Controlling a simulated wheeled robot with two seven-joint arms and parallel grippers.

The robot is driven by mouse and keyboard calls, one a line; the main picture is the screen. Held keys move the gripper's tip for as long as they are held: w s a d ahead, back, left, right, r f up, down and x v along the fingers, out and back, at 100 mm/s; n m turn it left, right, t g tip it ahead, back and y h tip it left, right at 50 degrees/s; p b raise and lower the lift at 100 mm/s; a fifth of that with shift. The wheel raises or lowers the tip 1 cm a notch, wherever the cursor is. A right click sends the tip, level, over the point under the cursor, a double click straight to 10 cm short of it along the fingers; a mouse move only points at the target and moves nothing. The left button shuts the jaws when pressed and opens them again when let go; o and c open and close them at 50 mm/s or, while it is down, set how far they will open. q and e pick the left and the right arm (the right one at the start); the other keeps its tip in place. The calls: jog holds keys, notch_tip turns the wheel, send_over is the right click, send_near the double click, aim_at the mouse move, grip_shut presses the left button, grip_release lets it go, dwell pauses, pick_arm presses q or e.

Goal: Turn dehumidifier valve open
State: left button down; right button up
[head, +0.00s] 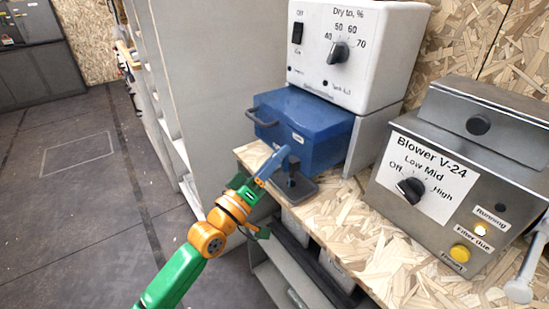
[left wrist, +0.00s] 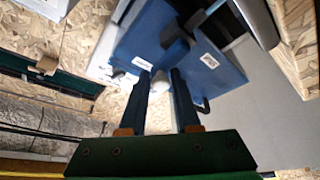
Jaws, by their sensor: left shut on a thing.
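The dehumidifier is a white box (head: 355,75) with a dial and a switch, above a blue unit (head: 303,130) with a dark handle. A small valve stands on a dark base plate (head: 303,189) at the bench edge, in front of the blue unit. My left gripper (head: 283,163) is at the valve and shut on its handle. In the left wrist view its two fingers (left wrist: 160,78) reach toward blue surfaces, with a small gap between them. The fingers partly hide the handle, and its exact angle is unclear. My right gripper is not in view.
A metal Blower V-24 panel (head: 455,225) stands on the chipboard bench (head: 345,225) at the right. A pale rod (head: 530,265) with a rounded end shows at the lower right edge. The dark floor (head: 80,210) at the left is clear.

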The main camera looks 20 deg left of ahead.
pick_arm(q)
jog(key=shift+d+f, duration=0.15)
jog(key=shift+f, duration=0.25)
jog(key=c, duration=1)
grip_release()
jog(key=o, duration=0.3)
jog(key=shift+d, duration=0.15)
jog(key=shift+w+r, duration=0.1)
jog(key=shift+r, duration=0.05)
jog(key=v, duration=0.7)
jog(key=shift+b, duration=0.3)
